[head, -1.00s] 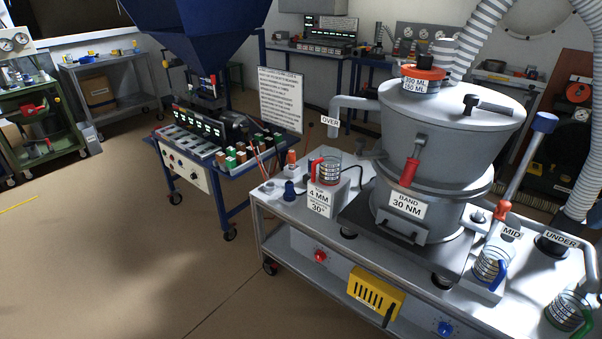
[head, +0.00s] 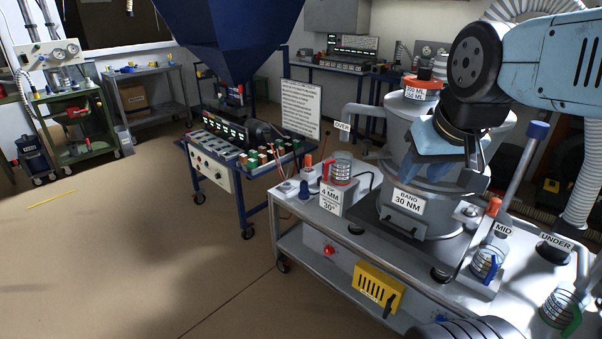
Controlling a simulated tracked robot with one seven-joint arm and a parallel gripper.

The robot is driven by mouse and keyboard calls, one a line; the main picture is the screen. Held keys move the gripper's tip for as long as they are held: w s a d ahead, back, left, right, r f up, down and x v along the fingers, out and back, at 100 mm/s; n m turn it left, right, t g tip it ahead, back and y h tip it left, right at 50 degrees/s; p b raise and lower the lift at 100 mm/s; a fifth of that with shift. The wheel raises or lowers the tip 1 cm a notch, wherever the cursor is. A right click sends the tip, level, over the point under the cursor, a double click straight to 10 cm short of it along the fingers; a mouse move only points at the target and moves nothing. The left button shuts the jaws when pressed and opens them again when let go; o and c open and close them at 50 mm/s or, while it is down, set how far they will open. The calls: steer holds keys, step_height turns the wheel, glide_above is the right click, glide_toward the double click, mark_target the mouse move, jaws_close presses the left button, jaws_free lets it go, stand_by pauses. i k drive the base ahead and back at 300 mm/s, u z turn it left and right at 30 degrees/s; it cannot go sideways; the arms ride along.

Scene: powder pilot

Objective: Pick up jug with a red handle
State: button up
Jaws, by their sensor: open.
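The jug with a red handle (head: 342,173) is a small clear jug with markings. It stands upright on a grey block labelled "4 MM" (head: 333,198), below the spout labelled "OVER" (head: 345,125). Its red handle is on its left side. My gripper (head: 445,180) is open, in front of the big grey sieve drum, to the right of the jug and apart from it. The jaws look empty, though their tips are hard to make out against the drum.
Blue-handled (head: 486,263) and green-handled (head: 561,307) jugs stand at the "MID" and "UNDER" outlets. The sieve drum (head: 402,165) and its spout stand close to the red-handled jug. A blue cart (head: 240,165) is left of the bench.

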mark_target(341, 162)
steer(key=u, duration=0.95)
steer(key=i, duration=1.05)
steer(key=z, duration=0.3)
